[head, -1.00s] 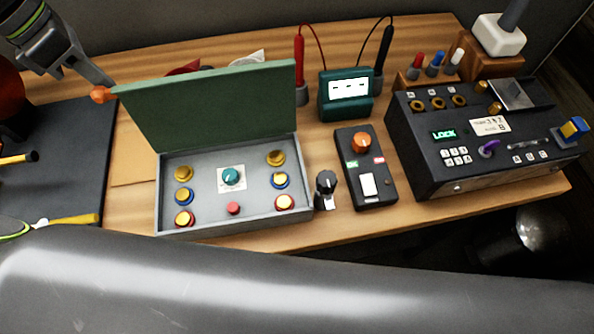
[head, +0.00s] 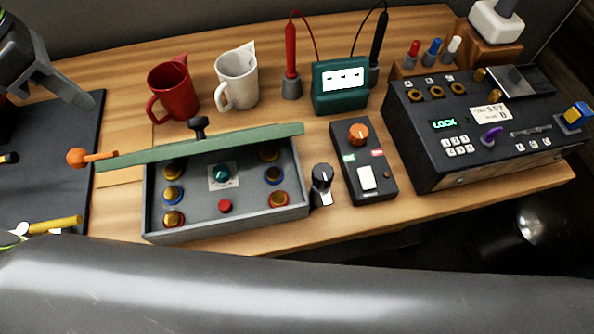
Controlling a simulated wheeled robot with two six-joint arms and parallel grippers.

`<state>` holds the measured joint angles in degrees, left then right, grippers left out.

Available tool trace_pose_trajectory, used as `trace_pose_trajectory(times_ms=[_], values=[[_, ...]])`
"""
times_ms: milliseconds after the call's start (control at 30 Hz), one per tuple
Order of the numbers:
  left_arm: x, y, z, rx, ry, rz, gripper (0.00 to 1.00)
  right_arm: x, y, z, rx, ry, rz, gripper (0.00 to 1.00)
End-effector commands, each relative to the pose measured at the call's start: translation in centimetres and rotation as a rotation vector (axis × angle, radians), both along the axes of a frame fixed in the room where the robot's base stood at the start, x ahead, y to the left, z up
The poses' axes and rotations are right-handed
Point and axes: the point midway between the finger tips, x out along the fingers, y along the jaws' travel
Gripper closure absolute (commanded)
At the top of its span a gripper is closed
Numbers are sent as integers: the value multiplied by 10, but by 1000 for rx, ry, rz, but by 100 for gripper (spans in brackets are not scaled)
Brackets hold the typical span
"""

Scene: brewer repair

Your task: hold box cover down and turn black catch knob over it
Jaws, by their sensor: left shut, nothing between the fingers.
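The green box cover (head: 240,143) is partly open over the grey box (head: 225,226), seen nearly edge-on, with the box's inside showing below it. A black handle (head: 198,127) stands on the cover's far side, and an orange tab (head: 82,157) sticks out from its left end. The black catch knob (head: 322,179) with a pale pointer stands at the box's right side, clear of the cover. My left gripper (head: 74,112) is shut and empty, above and left of the orange tab, apart from it. My right gripper is not in view.
A red mug (head: 173,89) and a white mug (head: 238,78) stand behind the box. A black control box (head: 378,190) with an orange knob is right of the catch knob. A larger black device (head: 470,165) stands farther right. A dark mat (head: 45,170) with tools lies left.

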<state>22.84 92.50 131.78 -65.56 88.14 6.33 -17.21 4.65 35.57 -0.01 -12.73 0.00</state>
Motion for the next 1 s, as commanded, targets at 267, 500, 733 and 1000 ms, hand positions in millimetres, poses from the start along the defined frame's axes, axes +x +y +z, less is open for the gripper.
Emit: trace_pose_trajectory(times_ms=[267,500,733,1000], values=[[0,0,25,2,-2,0,100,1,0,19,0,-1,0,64],[0,0,45,0,-2,-1,100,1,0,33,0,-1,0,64],[0,0,63,1,-1,0,100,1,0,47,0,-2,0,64],[0,0,66,1,-1,0,100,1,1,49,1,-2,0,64]])
